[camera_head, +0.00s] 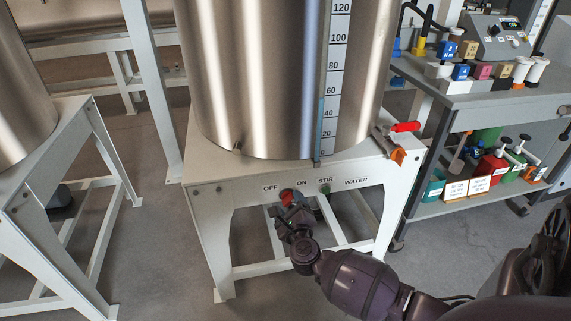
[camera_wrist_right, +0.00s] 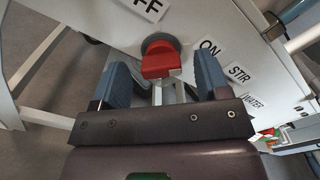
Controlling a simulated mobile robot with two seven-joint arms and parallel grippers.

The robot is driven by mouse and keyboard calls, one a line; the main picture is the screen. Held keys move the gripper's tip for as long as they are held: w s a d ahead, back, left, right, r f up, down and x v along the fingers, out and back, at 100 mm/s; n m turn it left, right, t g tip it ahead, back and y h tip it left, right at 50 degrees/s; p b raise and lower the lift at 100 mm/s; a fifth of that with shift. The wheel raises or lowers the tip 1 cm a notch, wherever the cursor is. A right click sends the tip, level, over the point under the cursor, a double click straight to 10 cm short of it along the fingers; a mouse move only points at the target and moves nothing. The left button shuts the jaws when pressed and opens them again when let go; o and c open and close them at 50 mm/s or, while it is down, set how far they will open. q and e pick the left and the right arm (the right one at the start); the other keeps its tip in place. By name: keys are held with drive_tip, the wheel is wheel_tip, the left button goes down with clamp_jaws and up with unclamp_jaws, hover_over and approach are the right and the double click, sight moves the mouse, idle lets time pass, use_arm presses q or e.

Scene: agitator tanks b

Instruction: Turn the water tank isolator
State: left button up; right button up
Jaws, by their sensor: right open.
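The water tank (camera_head: 285,75) is a large steel cylinder on a white stand with OFF, ON, STIR and WATER labels. Its isolator is a red knob (camera_head: 287,195) on a grey round base, between the OFF and ON labels. In the right wrist view the red knob (camera_wrist_right: 160,60) sits between my two blue fingers, with a visible gap on each side. My right gripper (camera_wrist_right: 162,68) is open at the knob, one finger to each side; in the head view the gripper (camera_head: 291,208) partly covers the knob. My left gripper is not in view.
A valve with a red handle (camera_head: 405,127) sticks out at the stand's right corner. A grey cart (camera_head: 480,97) with bottles and a control box stands to the right. Another tank stand (camera_head: 62,150) is at left.

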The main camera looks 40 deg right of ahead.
drive_tip(key=shift+x, duration=1.25)
drive_tip(key=c, duration=0.9)
